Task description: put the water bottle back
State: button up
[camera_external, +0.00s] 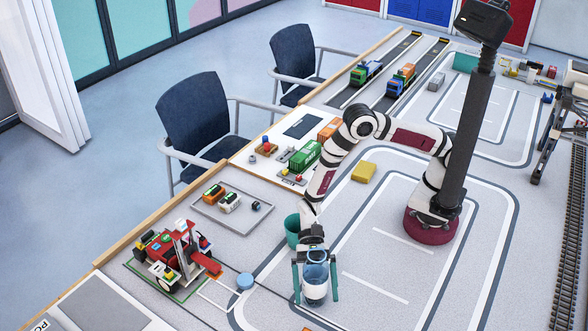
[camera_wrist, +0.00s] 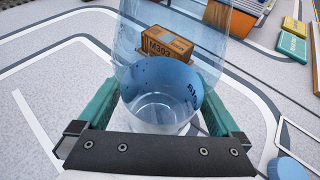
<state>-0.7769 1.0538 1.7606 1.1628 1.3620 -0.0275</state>
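The water bottle (camera_external: 315,285) is a clear, bluish cylinder standing upright near the front of the table in the external view. In the wrist view the see-through bottle (camera_wrist: 160,105) fills the middle, with dark lettering on its right side. My gripper (camera_external: 315,283) points down with its two green fingers on either side of the bottle. In the external view the fingers look spread wide, with narrow gaps beside the bottle. In the wrist view my gripper (camera_wrist: 162,110) has the bottle between its fingers; contact is hard to judge.
A blue round object (camera_external: 245,282) lies to the left, near a red toy vehicle (camera_external: 172,257) and a grey tray (camera_external: 232,215). A box marked M303 (camera_wrist: 167,43) shows beyond the bottle. Marked floor to the right is clear.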

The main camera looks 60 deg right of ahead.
jog(key=shift+r, duration=0.1)
jog(key=w+d+r+n+t+h, duration=0.1)
jog(key=w+d+r, duration=0.2)
jog(key=d+r, duration=0.4)
jog(key=w+d+r+n+h, duration=0.1)
jog(key=w+d+r, duration=0.35)
jog(key=d, duration=0.45)
jog(key=s+d+r+n+t+h, duration=0.1)
jog(key=s+d+r+t+h, duration=0.1)
jog(key=d, duration=0.6)
jog(key=s+d+r+n+t+h, duration=0.1)
jog(key=s+d, duration=0.3)
jog(key=d, duration=0.4)
jog(key=s+d+r+t+h, duration=0.3)
jog(key=s+d+t, duration=0.1)
jog(key=d, duration=0.4)
jog(key=shift+d+n+h, duration=0.35)
jog(key=shift+n+h, duration=0.05)
